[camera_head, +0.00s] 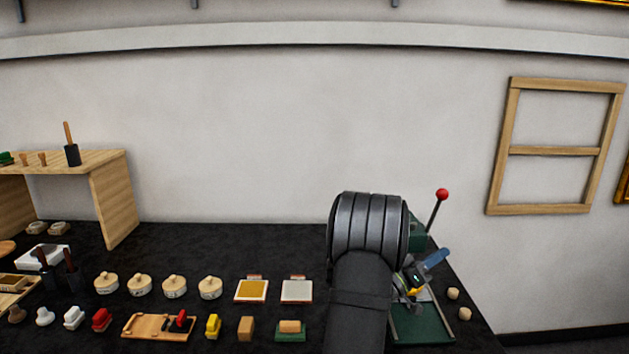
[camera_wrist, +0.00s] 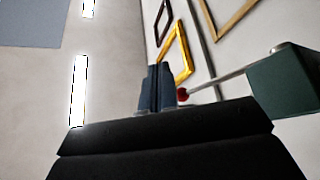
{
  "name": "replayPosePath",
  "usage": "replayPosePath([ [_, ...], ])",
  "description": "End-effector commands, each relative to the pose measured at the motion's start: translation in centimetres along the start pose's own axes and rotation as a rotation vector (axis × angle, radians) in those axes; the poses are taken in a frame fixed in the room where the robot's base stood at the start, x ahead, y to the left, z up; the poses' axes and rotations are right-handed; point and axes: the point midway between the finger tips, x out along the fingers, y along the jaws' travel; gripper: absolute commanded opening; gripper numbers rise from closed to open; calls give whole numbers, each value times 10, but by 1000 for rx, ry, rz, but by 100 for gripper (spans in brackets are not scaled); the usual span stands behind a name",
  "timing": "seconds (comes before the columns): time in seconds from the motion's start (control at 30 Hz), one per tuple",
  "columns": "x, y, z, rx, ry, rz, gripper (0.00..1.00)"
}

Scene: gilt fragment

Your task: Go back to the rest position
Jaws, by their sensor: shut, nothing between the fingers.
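My gripper (camera_head: 443,253) is at the right end of the dark bench, its blue fingers pointing right and slightly up. In the wrist view its two blue fingers (camera_wrist: 157,70) stand side by side, shut with nothing between them. My arm hides part of the bench and much of the green machine (camera_head: 418,238) behind it. The machine's lever with a red ball (camera_head: 442,195) rises above my gripper. In the wrist view the red ball (camera_wrist: 182,95) appears just right of the fingers, and a green block (camera_wrist: 288,88) is farther right.
The dark bench (camera_head: 180,240) holds lidded pots (camera_head: 174,287), stamps, brushes and two framed pads (camera_head: 252,290) left of my arm. A green tray (camera_head: 425,325) lies below my gripper, with two small round pieces (camera_head: 453,293) to its right. A wooden shelf (camera_head: 118,200) stands left.

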Motion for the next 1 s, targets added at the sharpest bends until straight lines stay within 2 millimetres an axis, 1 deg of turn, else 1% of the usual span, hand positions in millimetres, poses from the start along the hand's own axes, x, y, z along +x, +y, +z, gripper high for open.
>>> replayPosePath([
  [0.03, -4, -3, 10, -4, -3, -3, 0],
  [0.07, -6, -4, 16, -5, -3, -4, 0],
  [0.1, 0, 1, 5, 4, 0, 1, 0],
  [0.13, 3, 4, -2, 6, 0, 2, 0],
  [0.33, 23, 12, -35, -10, 0, -8, 0],
  [0.7, 44, 11, -72, -233, 0, -137, 0],
  [1.0, 57, 4, -94, -362, -1, -213, 0],
])
